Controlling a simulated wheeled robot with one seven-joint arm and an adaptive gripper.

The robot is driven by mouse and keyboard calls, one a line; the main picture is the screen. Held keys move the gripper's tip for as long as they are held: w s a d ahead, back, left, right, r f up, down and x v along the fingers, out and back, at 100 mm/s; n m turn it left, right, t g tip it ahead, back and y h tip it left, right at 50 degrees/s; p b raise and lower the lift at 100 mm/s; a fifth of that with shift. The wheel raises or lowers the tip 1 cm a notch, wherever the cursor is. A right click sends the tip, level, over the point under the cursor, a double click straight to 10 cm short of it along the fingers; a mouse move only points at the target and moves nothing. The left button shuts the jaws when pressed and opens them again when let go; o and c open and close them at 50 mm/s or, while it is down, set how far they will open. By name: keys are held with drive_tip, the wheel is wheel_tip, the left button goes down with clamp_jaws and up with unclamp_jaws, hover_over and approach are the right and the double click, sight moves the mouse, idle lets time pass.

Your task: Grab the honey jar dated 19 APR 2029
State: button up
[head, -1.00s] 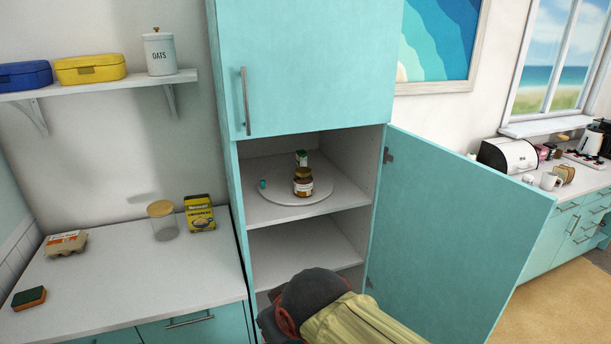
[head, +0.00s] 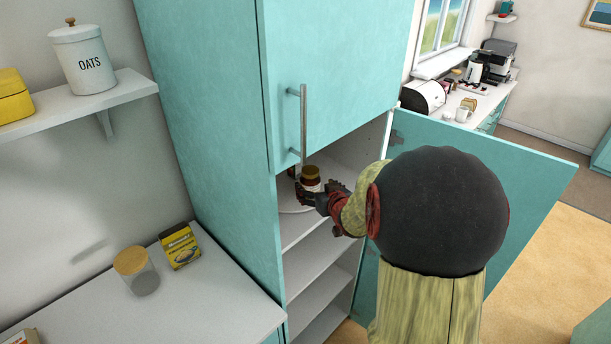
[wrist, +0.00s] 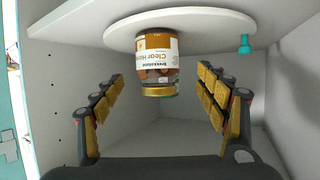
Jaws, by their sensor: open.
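A honey jar (head: 311,174) with a gold-brown lid stands on a white round turntable (head: 291,208) inside the open tall cabinet. The wrist view shows the scene upside down. There the jar (wrist: 157,62) has a white and brown label reading "Clear Ho…", and no date is legible. My gripper (head: 309,190) is at the jar in the cabinet. In the wrist view its fingers are spread to either side of the jar, with gaps on both sides.
The cabinet door (head: 530,180) is open to the right. The upper door's handle (head: 303,125) hangs close above my gripper. Lower shelves (head: 318,292) look empty.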

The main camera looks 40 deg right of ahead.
sight(310, 180)
drive_tip(key=x, duration=0.7)
drive_tip(key=shift+d+f, duration=0.1)
drive_tip(key=c, duration=0.3)
drive_tip(key=c, duration=1.4)
drive_tip(key=shift+c, duration=0.5)
